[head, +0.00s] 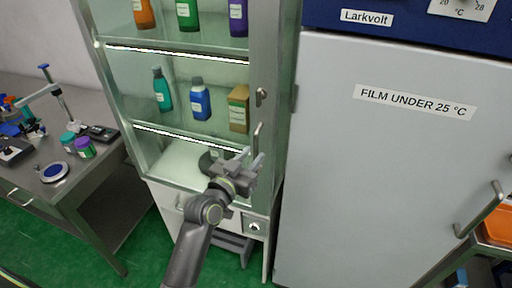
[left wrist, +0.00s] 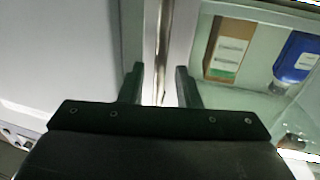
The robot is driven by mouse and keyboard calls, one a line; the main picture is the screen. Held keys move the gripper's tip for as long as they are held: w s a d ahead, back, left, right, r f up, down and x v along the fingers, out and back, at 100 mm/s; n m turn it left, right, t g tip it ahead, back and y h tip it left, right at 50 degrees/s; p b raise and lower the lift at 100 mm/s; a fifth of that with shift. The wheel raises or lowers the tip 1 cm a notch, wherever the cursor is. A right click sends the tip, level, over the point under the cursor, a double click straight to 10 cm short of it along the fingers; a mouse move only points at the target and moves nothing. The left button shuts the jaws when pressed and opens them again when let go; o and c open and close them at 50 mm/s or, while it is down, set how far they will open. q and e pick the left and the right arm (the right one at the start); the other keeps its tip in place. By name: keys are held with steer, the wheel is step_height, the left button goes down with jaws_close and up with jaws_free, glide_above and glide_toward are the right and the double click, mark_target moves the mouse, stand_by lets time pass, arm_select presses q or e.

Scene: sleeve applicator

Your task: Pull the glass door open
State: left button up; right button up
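The glass door (head: 263,65) of the tall metal cabinet appears shut, with its bar handle (head: 256,136) upright on the right frame. My left gripper (head: 251,160) is at the lower end of the handle. In the left wrist view my gripper (left wrist: 159,80) is open, and the bar handle (left wrist: 163,45) runs between and beyond its two fingers with space showing on both sides. I cannot tell whether either finger touches it. My right gripper is not in view.
Behind the glass stand several bottles and a tan box (head: 238,108). A grey fridge (head: 370,170) with a handle (head: 480,210) stands close on the right. A lab bench (head: 85,185) with instruments is on the left. Green floor (head: 140,245) shows between bench and cabinet.

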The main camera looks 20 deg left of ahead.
arm_select(q)
steer(key=shift+x, duration=1.5)
steer(key=shift+c, duration=0.4)
jaws_close()
